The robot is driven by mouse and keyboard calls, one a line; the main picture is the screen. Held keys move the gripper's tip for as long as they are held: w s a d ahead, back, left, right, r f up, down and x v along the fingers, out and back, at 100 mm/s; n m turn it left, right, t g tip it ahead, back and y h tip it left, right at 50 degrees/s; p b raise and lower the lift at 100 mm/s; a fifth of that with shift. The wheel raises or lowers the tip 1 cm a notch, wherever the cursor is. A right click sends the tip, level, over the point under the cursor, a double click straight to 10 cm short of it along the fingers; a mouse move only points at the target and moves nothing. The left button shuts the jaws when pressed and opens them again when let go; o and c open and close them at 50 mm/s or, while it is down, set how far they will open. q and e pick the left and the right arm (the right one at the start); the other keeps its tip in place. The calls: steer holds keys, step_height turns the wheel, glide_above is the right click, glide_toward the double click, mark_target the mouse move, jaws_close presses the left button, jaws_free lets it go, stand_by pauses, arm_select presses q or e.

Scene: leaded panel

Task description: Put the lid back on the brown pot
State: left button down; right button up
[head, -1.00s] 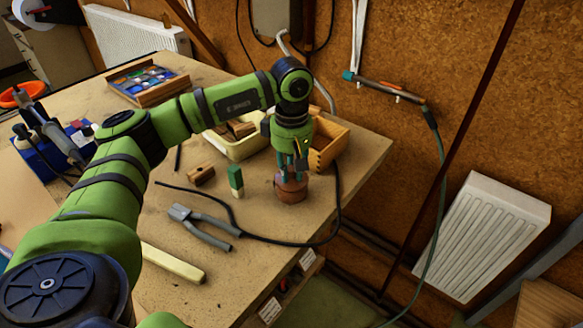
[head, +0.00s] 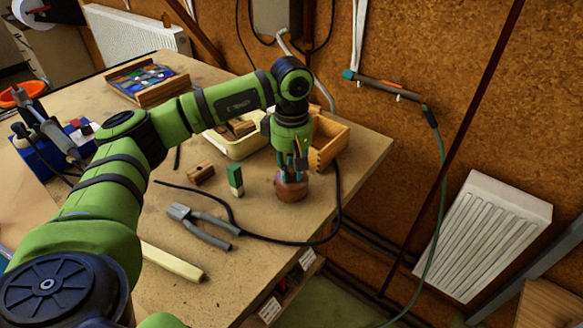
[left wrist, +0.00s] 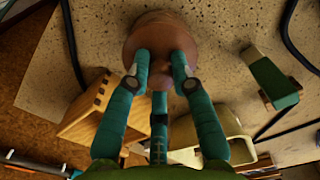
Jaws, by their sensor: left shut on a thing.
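The brown pot (head: 291,192) stands on the workbench near its right edge, directly under my left gripper (head: 293,172). My left gripper points down and its fingers are closed at the top of the pot. In the left wrist view, the teal fingertips (left wrist: 160,68) close around the middle of a round brown lid (left wrist: 160,38). The fingers hide the lid's knob. Lid and pot are close together and similar in colour, so I cannot tell whether the lid is fully seated. My right gripper is not in view.
A green-and-cream block (head: 235,180), a small wooden block (head: 201,174) and pliers (head: 205,226) lie left of the pot. A cream tray (head: 241,149) and an open wooden box (head: 332,146) stand behind. A black cable (head: 325,236) curves around the pot's front and right.

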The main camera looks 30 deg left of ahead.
arm_select(q)
steer(key=c, duration=0.5)
jaws_free()
steer(key=shift+r, duration=0.1)
steer(key=shift+r+p, duration=2.25)
steer(key=shift+r, duration=1.2)
jaws_close()
